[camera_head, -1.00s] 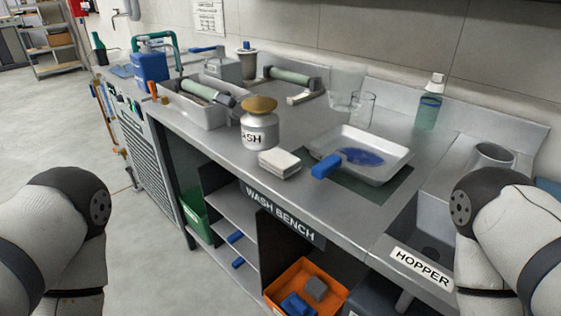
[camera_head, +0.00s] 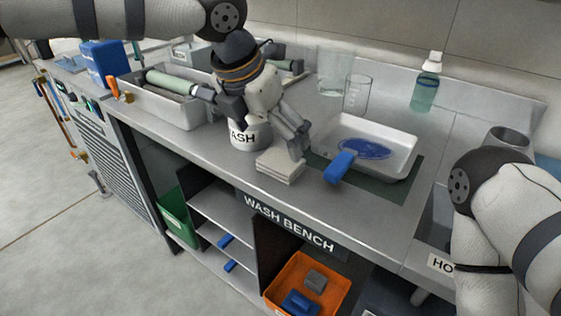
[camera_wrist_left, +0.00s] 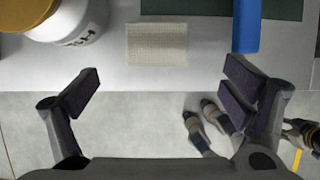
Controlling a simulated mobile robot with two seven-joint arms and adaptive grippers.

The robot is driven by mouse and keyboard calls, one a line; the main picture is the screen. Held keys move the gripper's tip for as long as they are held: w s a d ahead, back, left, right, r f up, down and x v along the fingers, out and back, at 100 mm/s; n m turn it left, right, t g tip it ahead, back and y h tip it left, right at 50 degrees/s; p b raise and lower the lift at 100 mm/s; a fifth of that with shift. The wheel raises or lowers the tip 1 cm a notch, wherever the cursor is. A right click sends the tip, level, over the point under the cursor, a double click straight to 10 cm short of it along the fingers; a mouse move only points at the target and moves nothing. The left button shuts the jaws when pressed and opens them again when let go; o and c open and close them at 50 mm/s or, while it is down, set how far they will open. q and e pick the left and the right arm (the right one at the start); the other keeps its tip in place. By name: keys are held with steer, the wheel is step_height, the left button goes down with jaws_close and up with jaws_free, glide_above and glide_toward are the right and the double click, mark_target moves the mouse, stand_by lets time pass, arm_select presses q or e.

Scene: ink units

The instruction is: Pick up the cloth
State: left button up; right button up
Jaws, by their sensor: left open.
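The cloth (camera_head: 281,167) is a folded, off-white stack lying on the steel wash bench near its front edge. In the left wrist view the cloth (camera_wrist_left: 157,44) shows a woven face, ahead of and between the open fingers. My left gripper (camera_head: 297,140) is above the bench, close to the cloth in the head view, covering part of the wash jar. In the left wrist view its fingers (camera_wrist_left: 160,88) are spread wide with nothing between them. My right gripper is not in view; only my right arm shows at the right side.
The wash jar (camera_head: 243,138) stands just left of the cloth. A white tray (camera_head: 405,150) with a blue-handled tool (camera_head: 341,166) lies to the right on a dark green mat (camera_head: 393,190). Glass beakers (camera_head: 356,95) stand behind. An orange bin (camera_head: 335,296) sits below.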

mark_target(280, 159)
arm_select(q)
steer(key=x, duration=0.8)
steer(key=shift+w+b, duration=0.25)
steer(key=shift+b, duration=0.05)
steer(key=shift+a, duration=0.1)
steer(key=shift+c, duration=1.4)
steer(key=c, duration=0.9)
